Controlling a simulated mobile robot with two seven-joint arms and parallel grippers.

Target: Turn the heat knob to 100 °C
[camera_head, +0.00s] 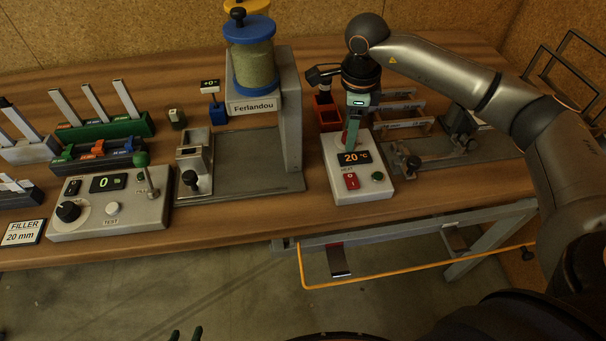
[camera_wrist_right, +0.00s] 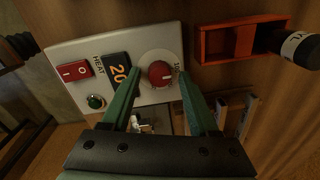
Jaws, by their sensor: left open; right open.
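The heat control box (camera_head: 380,187) is pale grey and stands near the table's front edge. Its display (camera_head: 354,158) reads 20 °C. The red round heat knob (camera_wrist_right: 160,74) shows in the right wrist view on a white dial; in the head view my right gripper hides it. My right gripper (camera_head: 350,146) points down over the box's far end. In the right wrist view its open green fingertips (camera_wrist_right: 158,75) lie on either side of the knob, with gaps visible.
A red switch (camera_head: 351,182) and a green button (camera_head: 377,176) sit on the box's near part. An orange-red holder (camera_wrist_right: 230,42) stands close to the box. The Ferlandou dispenser (camera_head: 290,110) is left of it, and a metal fixture (camera_head: 440,155) is right.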

